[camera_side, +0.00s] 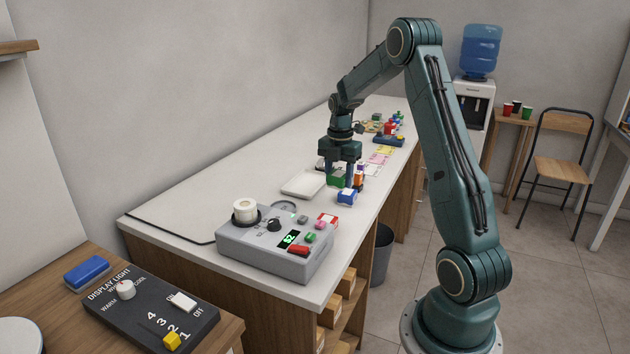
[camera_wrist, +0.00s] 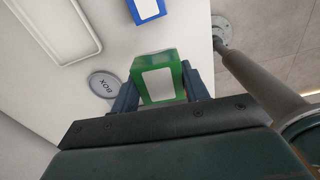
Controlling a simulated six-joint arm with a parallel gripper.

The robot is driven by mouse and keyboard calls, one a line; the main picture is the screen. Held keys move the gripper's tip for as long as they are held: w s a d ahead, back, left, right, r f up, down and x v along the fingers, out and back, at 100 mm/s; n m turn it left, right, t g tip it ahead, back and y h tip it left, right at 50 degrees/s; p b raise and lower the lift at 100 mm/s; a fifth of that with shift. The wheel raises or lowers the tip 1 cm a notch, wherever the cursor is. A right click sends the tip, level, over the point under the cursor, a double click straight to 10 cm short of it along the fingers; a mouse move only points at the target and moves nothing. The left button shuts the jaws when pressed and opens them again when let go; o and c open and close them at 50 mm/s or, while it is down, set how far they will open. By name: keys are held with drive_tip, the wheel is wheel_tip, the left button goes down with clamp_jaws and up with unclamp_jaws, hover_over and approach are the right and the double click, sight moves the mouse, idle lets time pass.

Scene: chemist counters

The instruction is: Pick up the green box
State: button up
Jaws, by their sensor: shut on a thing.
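The green box (camera_wrist: 171,57), with a white label on its face, is between the two fingers of my gripper (camera_wrist: 160,88) in the wrist view. The fingers are shut on its sides. In the side view my gripper (camera_side: 340,178) points down over the white counter, and part of the green box (camera_side: 335,180) shows between the fingers. The fingers hide the rest of it. I cannot tell whether the box touches the counter.
A blue box (camera_side: 347,197) stands just in front of my gripper. A white tray (camera_side: 303,184) lies to the left. A grey control panel (camera_side: 275,250) and a red box (camera_side: 327,221) are nearer. Colored cards (camera_side: 382,152) lie behind.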

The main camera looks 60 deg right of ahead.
sight(339, 174)
wheel_tip(339, 174, up, 10)
drive_tip(key=shift+r, duration=0.2)
